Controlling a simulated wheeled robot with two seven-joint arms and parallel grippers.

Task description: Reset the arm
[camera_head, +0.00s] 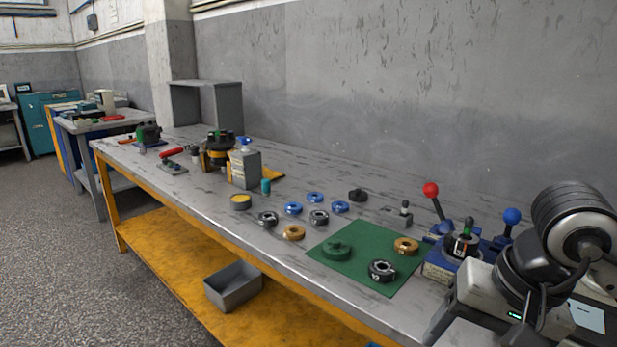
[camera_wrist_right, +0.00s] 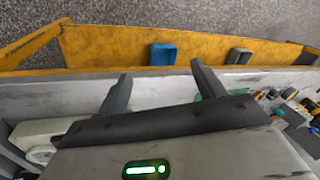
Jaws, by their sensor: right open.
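My right gripper (camera_wrist_right: 160,68) shows in the right wrist view with its two dark fingers spread apart and nothing between them. My right arm (camera_head: 585,235) fills the lower right of the head view, bent beside the right end of the workbench. Its pale wrist housing with a green light hangs near the bench's front right. The fingertips are hard to make out in the head view. My left gripper does not show in either view.
The long grey workbench (camera_head: 210,203) carries a green mat (camera_head: 323,265) with rings. Several blue, yellow and dark rings lie beyond it. A red-knobbed lever (camera_head: 431,190) and a blue-knobbed lever (camera_head: 512,216) stand close to my right arm. A grey bin (camera_head: 233,291) sits on the yellow lower shelf.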

